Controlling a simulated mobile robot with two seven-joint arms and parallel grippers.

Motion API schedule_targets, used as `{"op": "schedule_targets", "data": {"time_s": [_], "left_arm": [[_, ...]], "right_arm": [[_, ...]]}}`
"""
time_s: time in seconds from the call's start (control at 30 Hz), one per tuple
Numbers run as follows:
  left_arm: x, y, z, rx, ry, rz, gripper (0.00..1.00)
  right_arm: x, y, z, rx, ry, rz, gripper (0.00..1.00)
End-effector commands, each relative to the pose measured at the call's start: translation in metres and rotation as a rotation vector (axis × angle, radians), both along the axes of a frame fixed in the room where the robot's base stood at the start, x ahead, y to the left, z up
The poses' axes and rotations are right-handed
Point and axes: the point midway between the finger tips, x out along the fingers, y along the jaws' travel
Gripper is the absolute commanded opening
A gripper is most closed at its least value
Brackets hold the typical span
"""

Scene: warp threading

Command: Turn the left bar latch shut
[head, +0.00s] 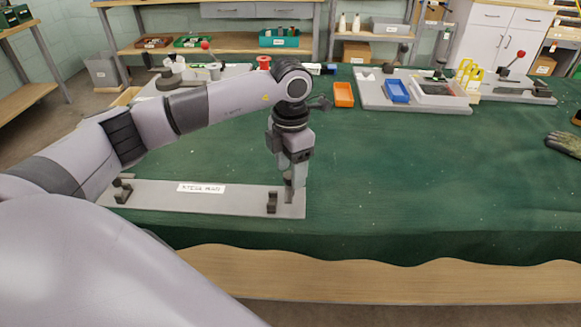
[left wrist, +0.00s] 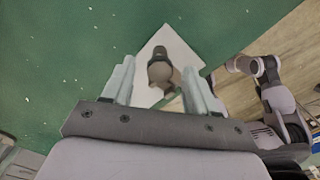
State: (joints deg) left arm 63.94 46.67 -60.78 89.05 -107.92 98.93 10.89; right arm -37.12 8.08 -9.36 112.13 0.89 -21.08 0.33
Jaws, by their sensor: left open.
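A long grey base plate (head: 235,202) with a white label lies near the table's front edge. A dark latch-like fitting (head: 122,189) stands at its left end and a dark upright bracket (head: 272,203) near its right end. My left gripper (head: 291,182) points down over the plate's right end, hiding part of the fitting there. In the left wrist view, its open fingers (left wrist: 159,88) stand on either side of a rounded grey-brown knob (left wrist: 160,71) on the pale plate. Contact cannot be told. Which fitting is the left bar latch is not clear. My right gripper is not seen.
A work glove (head: 565,144) lies at far right. The green cloth right of the plate is clear.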

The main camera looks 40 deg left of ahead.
Motion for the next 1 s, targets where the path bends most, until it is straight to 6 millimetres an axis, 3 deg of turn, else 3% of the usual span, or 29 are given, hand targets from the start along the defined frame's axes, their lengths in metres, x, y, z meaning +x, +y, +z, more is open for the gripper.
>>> {"op": "schedule_targets", "data": {"time_s": [0.4,1.0], "left_arm": [[0.001,0.000,0.061,-0.001,-0.004,-0.001,0.58],[0.000,0.000,0.068,0.000,-0.001,-0.001,0.58]], "right_arm": [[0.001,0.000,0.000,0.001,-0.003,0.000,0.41],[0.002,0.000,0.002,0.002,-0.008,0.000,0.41]]}}
